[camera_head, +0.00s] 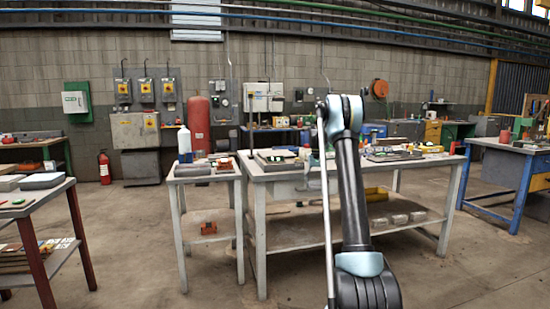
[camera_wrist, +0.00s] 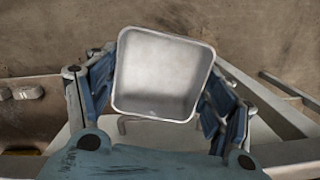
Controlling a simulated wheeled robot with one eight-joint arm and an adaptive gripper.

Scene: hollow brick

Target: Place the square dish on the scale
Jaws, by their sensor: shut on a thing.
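The square dish (camera_wrist: 165,72) is pale grey with rounded corners and a raised rim. In the wrist view it sits between the blue fingers of my gripper (camera_wrist: 158,92), which is shut on it. The dish is slightly turned in the picture, and its inside looks empty. In the head view my arm reaches up in front of the large workbench (camera_head: 290,176), and I cannot make out the gripper or the dish there. I cannot pick out the scale for certain among the small items on the bench.
A small side table (camera_head: 205,178) with a white bottle (camera_head: 184,144) stands left of the bench. A red-legged table (camera_head: 62,188) is at the far left and a blue workbench (camera_head: 530,178) at the right. A red cylinder (camera_head: 198,122) stands behind. Open floor lies between the tables.

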